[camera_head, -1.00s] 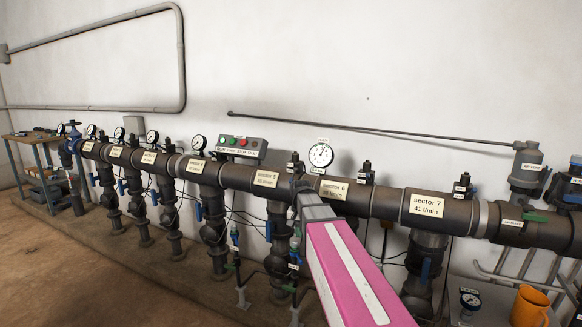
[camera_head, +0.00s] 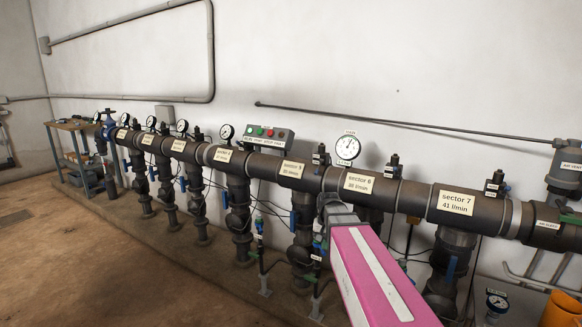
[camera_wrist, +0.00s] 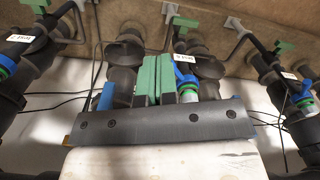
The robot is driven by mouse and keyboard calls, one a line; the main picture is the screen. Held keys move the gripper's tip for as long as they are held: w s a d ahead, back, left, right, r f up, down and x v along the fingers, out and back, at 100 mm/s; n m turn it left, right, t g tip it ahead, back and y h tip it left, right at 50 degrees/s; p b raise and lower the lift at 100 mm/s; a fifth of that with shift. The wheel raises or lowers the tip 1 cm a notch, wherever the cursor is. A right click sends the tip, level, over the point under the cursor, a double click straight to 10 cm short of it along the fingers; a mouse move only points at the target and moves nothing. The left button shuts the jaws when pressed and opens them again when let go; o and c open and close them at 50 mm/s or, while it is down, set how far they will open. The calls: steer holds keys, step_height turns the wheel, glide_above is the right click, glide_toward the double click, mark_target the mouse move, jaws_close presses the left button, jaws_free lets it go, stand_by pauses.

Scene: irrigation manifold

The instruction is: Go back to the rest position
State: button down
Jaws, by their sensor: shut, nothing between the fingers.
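My pink arm reaches up from the lower right in the head view, in front of the manifold pipe (camera_head: 405,192). Its grey end lies over the pipe below the sector 6 label (camera_head: 359,183). The fingers cannot be made out there. In the wrist view my gripper (camera_wrist: 154,80) has its two green fingers pressed together with nothing between them. Dark pipe fittings and a blue-and-green valve fitting (camera_wrist: 187,83) lie behind them; whether the fingers touch any of these I cannot tell.
Vertical branch pipes with valves and thin cables hang under the manifold. A pressure gauge (camera_head: 348,147) and a button box (camera_head: 268,136) sit above it. An orange mug (camera_head: 561,310) is at the lower right, a workbench (camera_head: 72,125) at the far left. The floor at left is clear.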

steer(key=s+f+n, duration=0.2)
steer(key=s+f, duration=0.9)
steer(key=s, duration=0.1)
steer(key=shift+s+n, duration=0.4)
steer(key=shift+d, duration=0.15)
